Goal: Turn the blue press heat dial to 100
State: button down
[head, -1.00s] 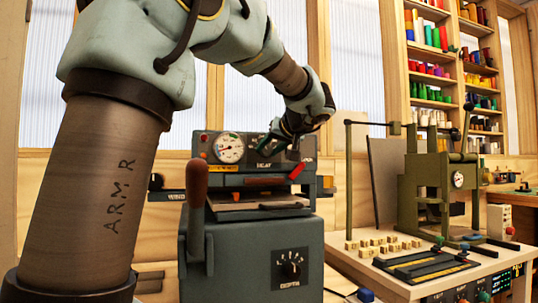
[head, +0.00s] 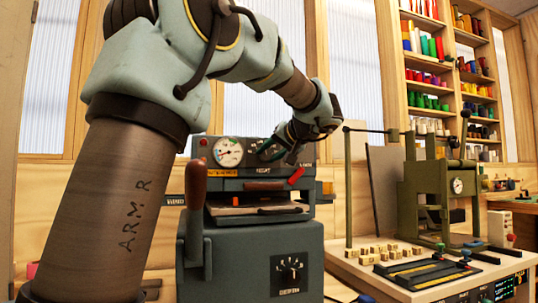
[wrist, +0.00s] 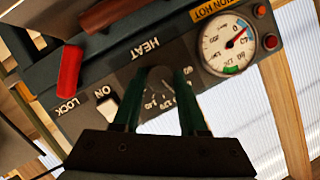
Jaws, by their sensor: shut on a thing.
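The blue-grey press (head: 250,243) stands in the middle of the head view. My gripper (head: 278,152) is at its upper front panel, right of the round gauge. In the wrist view the two green fingers of my gripper (wrist: 157,82) are shut on the heat dial (wrist: 160,76), one on each side. The dial is grey and partly hidden between the fingers. The word HEAT is printed beside it. Small numbers show between the fingers, but the dial's setting is not readable. The press gauge (wrist: 228,45) has a red needle.
A red lock lever (wrist: 69,73) and a white ON switch (wrist: 108,108) sit close to my fingers. A lower dial (head: 289,269) and a brown-handled lever (head: 196,185) are on the press. An olive-green press (head: 425,190) stands on the bench at right.

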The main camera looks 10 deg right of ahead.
jog(key=shift+c, duration=2.2)
grip_release()
jog(key=b+v, duration=0.1)
jog(key=v, duration=0.9)
jog(key=shift+s+r, duration=0.15)
jog(key=shift+s, duration=0.25)
jog(key=shift+d, duration=0.1)
